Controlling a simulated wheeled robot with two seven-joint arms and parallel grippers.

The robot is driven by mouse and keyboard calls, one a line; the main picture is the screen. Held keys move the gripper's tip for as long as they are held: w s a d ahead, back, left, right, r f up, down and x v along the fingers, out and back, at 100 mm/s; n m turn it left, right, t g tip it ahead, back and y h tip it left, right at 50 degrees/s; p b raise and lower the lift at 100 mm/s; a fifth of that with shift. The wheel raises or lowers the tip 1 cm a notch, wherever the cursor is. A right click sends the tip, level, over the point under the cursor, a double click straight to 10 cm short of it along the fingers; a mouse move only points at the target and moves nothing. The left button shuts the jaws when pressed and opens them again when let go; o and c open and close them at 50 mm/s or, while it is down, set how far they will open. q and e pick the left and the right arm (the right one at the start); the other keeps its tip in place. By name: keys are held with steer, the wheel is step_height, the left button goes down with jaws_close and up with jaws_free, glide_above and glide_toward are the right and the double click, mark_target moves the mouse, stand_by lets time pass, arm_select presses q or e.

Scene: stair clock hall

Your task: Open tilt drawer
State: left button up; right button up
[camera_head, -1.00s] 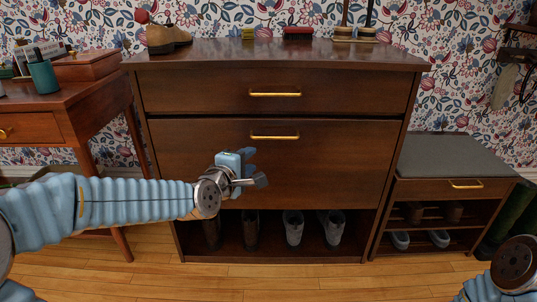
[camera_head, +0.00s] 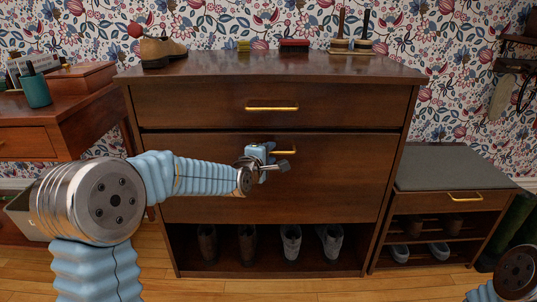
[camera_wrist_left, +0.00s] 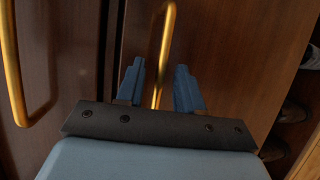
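The tilt drawer (camera_head: 340,185) is the wide lower brown front of the wooden cabinet, and it is closed. Its gold bar handle (camera_head: 285,152) is partly hidden behind my left gripper (camera_head: 268,151) in the head view. In the left wrist view the handle (camera_wrist_left: 165,35) runs lengthwise between the two blue fingers of my left gripper (camera_wrist_left: 160,85), with a gap on each side. The gripper is open; how far the bar reaches between the fingers is hard to tell. My right gripper is out of view; only part of my right arm shows at lower right.
An upper drawer with its own gold handle (camera_head: 272,108) sits above; that handle also shows in the left wrist view (camera_wrist_left: 12,65). Several shoes (camera_head: 290,243) stand in the open shelf below. A desk (camera_head: 30,140) is at left, a cushioned bench (camera_head: 450,168) at right.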

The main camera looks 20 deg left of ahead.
arm_select(q)
jaws_close()
stand_by(1.4)
